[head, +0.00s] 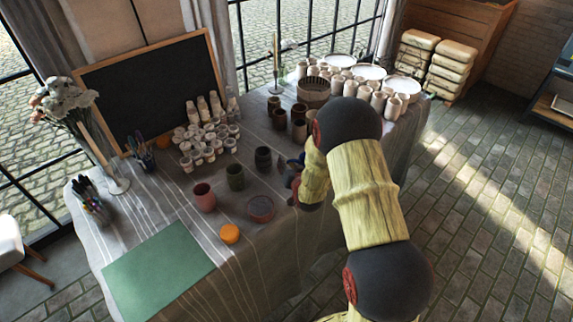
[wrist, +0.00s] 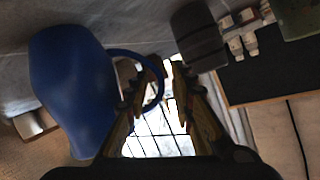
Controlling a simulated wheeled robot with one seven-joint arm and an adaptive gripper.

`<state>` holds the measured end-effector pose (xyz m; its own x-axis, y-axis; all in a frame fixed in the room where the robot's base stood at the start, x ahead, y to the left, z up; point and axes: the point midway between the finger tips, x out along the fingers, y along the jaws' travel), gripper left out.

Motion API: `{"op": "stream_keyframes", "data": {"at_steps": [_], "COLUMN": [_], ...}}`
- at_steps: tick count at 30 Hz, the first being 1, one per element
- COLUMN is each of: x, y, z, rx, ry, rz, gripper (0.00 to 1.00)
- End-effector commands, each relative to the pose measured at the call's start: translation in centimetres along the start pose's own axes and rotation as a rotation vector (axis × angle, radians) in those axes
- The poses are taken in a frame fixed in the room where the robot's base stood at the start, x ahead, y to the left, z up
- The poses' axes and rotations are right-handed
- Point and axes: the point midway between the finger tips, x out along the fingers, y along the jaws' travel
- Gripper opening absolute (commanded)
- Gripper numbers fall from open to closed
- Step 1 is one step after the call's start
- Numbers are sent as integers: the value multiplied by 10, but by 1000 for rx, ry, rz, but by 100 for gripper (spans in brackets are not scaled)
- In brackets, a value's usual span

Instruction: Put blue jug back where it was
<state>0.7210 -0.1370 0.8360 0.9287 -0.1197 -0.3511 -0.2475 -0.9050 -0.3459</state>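The blue jug (wrist: 72,88) fills the left of the wrist view, which shows the scene roughly upside down. Its looped handle (wrist: 160,84) reaches between the fingers of my gripper (wrist: 165,80). The left finger overlaps the loop, and a gap shows between the handle and the right finger, so my gripper looks open around it. In the head view only a small blue part of the jug (head: 298,161) shows beside my arm, near the table's right side. My arm hides most of the gripper there. I cannot tell whether the jug rests fully on the cloth.
A dark ribbed cup (wrist: 198,36) is close to the right finger; dark cups (head: 263,158) stand left of my arm. A pink cup (head: 204,198), a reddish bowl (head: 261,208) and an orange pot (head: 229,234) are nearer. Brown cups (head: 299,130) stand behind. The green mat (head: 158,272) is bare.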

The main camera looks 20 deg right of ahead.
Motion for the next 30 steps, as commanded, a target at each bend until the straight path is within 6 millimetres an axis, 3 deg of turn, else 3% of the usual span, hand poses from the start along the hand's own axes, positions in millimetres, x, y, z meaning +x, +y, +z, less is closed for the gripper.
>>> {"op": "stream_keyframes", "data": {"at_steps": [11, 24, 30], "x": [-5, -88, -114], "y": [-1, -1, -1], "z": [-3, -4, -3], "rx": [0, 0, 0], "ry": [0, 0, 1], "rz": [0, 1, 0], "gripper": [25, 25, 25]}}
